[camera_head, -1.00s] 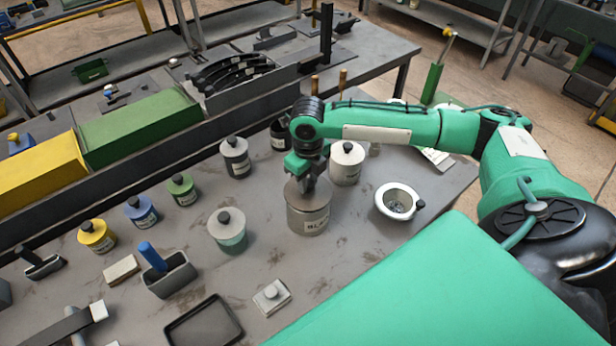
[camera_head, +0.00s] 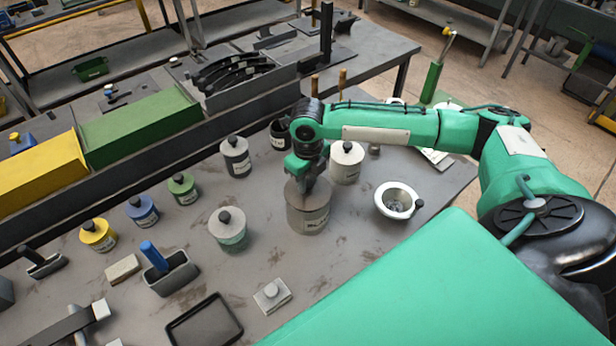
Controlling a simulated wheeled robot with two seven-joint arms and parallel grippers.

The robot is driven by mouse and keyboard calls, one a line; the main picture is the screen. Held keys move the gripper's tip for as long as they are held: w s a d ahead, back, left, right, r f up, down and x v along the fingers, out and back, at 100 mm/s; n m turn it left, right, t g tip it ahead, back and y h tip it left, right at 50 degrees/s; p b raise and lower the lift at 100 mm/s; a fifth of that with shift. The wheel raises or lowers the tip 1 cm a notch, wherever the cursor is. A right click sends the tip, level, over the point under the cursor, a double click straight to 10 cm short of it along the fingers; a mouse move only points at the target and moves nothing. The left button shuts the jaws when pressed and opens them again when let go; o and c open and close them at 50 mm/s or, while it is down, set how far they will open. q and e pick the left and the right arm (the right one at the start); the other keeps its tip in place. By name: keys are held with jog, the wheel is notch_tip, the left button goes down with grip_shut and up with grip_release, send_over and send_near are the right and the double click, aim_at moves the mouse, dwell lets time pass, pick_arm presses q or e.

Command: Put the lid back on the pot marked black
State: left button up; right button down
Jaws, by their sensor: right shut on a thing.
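The lid lies level on or very close to the rim; I cannot tell if a thin gap remains. My left gripper is not in view.
A white-lidded pot (camera_head: 347,161) stands close behind, and an open white-rimmed pot (camera_head: 397,201) stands to the right. A teal pot (camera_head: 230,230) and several small lidded pots stand left. A black tray (camera_head: 205,322) and a small block (camera_head: 272,295) lie in front.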

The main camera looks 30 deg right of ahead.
jog(key=shift+p, duration=0.55)
dwell(0.6)
dwell(0.4)
jog(key=c, duration=0.6)
grip_release()
jog(key=shift+o, duration=0.2)
jog(key=shift+r+p, duration=3.5)
jog(key=shift+p, duration=0.3)
grip_shut()
